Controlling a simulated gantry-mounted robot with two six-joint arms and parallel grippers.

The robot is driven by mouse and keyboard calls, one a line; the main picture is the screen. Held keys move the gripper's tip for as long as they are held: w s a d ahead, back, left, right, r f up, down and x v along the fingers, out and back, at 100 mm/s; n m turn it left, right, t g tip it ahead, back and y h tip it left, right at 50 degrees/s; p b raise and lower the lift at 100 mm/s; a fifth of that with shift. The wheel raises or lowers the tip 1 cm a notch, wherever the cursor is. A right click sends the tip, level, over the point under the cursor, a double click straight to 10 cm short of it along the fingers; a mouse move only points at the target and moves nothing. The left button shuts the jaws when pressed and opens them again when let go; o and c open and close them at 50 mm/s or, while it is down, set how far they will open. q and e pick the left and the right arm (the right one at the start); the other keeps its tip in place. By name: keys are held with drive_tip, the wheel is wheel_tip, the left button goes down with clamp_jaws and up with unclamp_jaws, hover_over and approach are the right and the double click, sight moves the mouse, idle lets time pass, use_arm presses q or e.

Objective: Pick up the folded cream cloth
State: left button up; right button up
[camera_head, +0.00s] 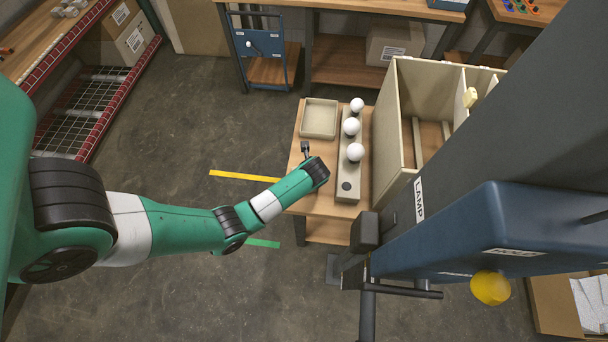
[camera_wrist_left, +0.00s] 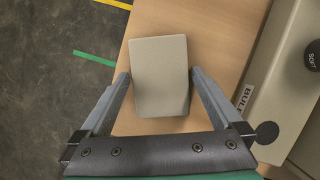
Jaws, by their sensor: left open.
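The folded cream cloth (camera_wrist_left: 160,78) lies flat on the wooden table (camera_wrist_left: 150,20), a pale rectangle with rounded edges. My left gripper (camera_wrist_left: 161,74) is open, with one finger on each side of the cloth in the left wrist view. Its fingers look apart from the cloth; how high they are above the table I cannot tell. In the head view my left gripper (camera_head: 306,150) is over the left part of the small table, and I cannot make out the cloth there. My right gripper is not in view.
A long pale holder (camera_head: 348,165) with three white bulbs stands right of my left gripper; its side shows in the left wrist view (camera_wrist_left: 282,75). A shallow cream tray (camera_head: 319,103) sits behind. A tall cream crate (camera_head: 385,130) stands further right. The table's left edge is close.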

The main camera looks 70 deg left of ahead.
use_arm(q)
drive_tip(key=c, duration=1.1)
drive_tip(key=shift+r, duration=0.1)
drive_tip(key=p+v, duration=0.1)
drive_tip(key=v, duration=0.1)
drive_tip(key=s+p+v, duration=0.1)
drive_tip(key=v, duration=0.2)
drive_tip(key=a+p+v, duration=0.1)
drive_tip(key=v, duration=0.1)
drive_tip(key=shift+s+d+r, duration=0.1)
drive_tip(key=shift+s+r, duration=0.15)
drive_tip(key=shift+r, duration=0.2)
drive_tip(key=s+d+r+p, duration=0.4)
drive_tip(key=s+d+r, duration=0.2)
drive_tip(key=s+d, duration=0.15)
drive_tip(key=r+p, duration=1)
drive_tip(key=p, duration=0.1)
drive_tip(key=s+r+p, duration=0.1)
drive_tip(key=r+p, duration=0.4)
drive_tip(key=r, duration=0.1)
drive_tip(key=shift+d+r+p, duration=0.1)
drive_tip(key=shift+d+p, duration=0.1)
drive_tip(key=shift+p, duration=0.1)
